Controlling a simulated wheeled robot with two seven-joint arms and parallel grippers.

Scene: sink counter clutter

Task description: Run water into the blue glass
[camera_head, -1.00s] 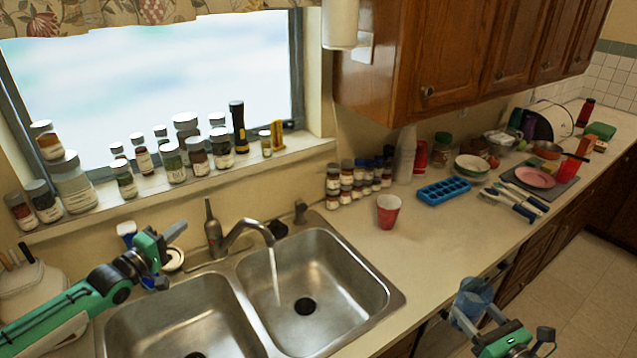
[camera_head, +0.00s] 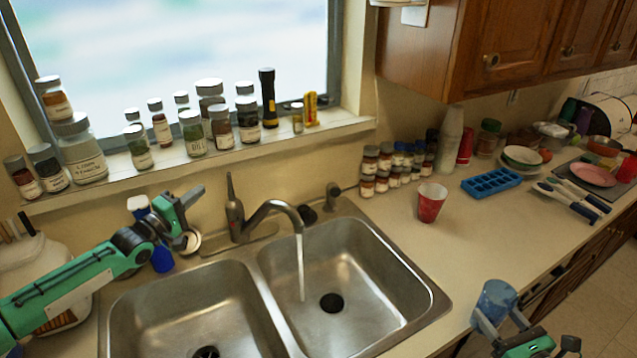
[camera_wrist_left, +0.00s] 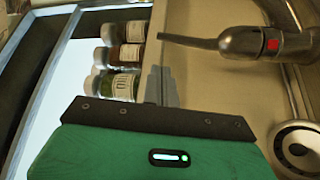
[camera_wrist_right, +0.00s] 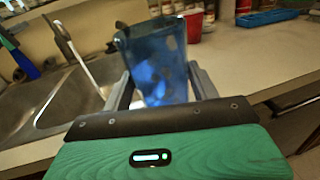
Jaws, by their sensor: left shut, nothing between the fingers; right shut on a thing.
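The blue glass (camera_head: 494,300) is held upright by my right gripper (camera_head: 499,325), in front of the counter edge at the lower right. In the right wrist view the glass (camera_wrist_right: 156,62) stands between the two fingers. The faucet (camera_head: 268,212) runs a thin stream of water (camera_head: 300,262) into the right sink basin (camera_head: 352,268). The glass is well to the right of the stream. My left gripper (camera_head: 196,195) is shut and empty, left of the faucet and its lever (camera_head: 231,190). The left wrist view shows the faucet's lever (camera_wrist_left: 190,42) close by.
Several spice jars stand on the window sill (camera_head: 345,122) and more by the wall. A red cup (camera_head: 431,204) and a blue ice tray (camera_head: 492,181) stand on the counter right of the sink. The counter (camera_head: 455,245) between sink and glass is clear.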

